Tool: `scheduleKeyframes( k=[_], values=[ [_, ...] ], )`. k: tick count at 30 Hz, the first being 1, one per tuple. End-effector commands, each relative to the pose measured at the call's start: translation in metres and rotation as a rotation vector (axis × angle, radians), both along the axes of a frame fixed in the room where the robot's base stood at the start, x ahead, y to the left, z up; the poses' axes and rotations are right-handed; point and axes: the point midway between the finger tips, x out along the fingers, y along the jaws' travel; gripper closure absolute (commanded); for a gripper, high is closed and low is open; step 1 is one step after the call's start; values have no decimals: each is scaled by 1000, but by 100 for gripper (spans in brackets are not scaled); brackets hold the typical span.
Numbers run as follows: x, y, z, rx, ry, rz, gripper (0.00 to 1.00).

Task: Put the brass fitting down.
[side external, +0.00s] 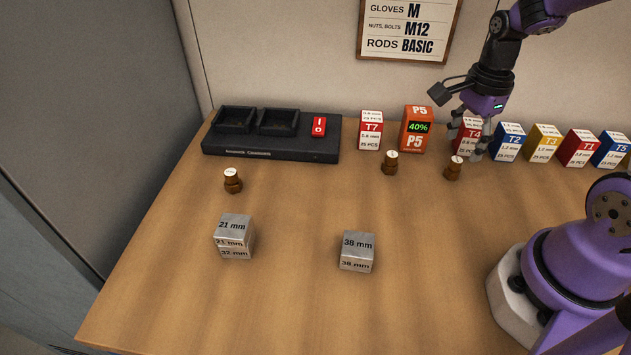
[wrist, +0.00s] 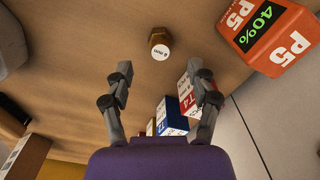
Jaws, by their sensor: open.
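Three small brass fittings with white-labelled tops stand upright on the table in the side view. One (side external: 454,169) is in front of the red T4 box, one (side external: 390,164) in front of the orange P5 block, and one (side external: 233,182) at the left, in front of the black tray. My gripper (side external: 471,137) is at the T4 box, above and behind the nearest fitting. In the wrist view my gripper (wrist: 162,86) has its fingers spread with nothing held between them. One brass fitting (wrist: 160,45) stands beyond the fingertips, apart from them.
The T4 box (wrist: 188,96) and the blue T2 box (wrist: 171,117) show between the fingers. The P5 block (side external: 415,130) and T7 box (side external: 371,131) stand left of my gripper. Steel blocks marked 21 mm (side external: 234,227) and 38 mm (side external: 357,246) are forward.

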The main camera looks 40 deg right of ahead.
Motion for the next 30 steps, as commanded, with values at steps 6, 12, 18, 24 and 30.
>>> scheduleKeyframes(
  k=[6, 12, 18, 24, 30],
  values=[
    [0, 0, 47, -2, -4, 0, 33],
    [-1, 4, 69, -7, -13, 50, 33],
    [-5, 53, 94, -120, -145, 689, 33],
    [-22, 103, 107, -337, -276, 1476, 33],
    [-31, 121, 109, -469, -319, 1820, 33]
  ],
)
